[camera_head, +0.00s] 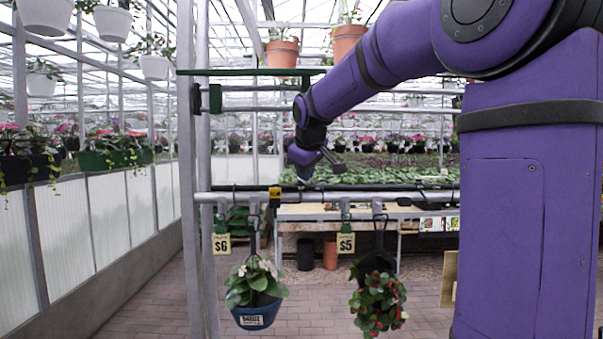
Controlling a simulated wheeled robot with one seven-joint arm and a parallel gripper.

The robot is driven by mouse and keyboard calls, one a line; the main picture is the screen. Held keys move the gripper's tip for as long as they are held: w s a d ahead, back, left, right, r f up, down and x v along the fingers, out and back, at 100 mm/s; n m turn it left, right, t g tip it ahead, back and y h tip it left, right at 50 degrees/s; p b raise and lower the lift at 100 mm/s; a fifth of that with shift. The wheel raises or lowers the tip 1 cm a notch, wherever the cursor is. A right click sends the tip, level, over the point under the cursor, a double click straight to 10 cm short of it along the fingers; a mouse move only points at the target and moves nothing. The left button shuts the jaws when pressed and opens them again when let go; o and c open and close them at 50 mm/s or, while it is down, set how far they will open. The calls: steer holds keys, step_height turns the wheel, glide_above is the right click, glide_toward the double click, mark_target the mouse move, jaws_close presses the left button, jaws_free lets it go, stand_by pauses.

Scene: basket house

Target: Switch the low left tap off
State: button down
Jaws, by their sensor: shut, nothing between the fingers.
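My gripper (334,162) is at the end of the purple arm, small and dark, above the low grey pipe. It looks shut and holds nothing; its fingertips are hard to make out. The low pipe (420,196) runs across the picture and carries several fittings. A small yellow piece (275,193) sits on it, left of and below my gripper, apart from it. A left fitting with a green part (221,226) hangs at the pipe's left end, above a $6 tag. I cannot tell which fitting is the low left tap or how its handle stands.
A blue pot (257,316) with white flowers and a dark basket (376,264) with red flowers hang below the pipe. An upright post (203,240) stands at left. A $5 tag (346,244) hangs mid-pipe. A green bar (250,72) is above. Plant tables lie behind.

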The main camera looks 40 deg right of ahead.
steer(key=d+n+y, duration=0.2)
steer(key=d+n, duration=0.1)
steer(key=d, duration=0.7)
steer(key=shift+s+d+n+t, duration=0.2)
steer(key=shift+n+t, duration=0.1)
steer(key=shift+t, duration=0.1)
steer(key=shift+w+a, duration=0.6)
stand_by(0.5)
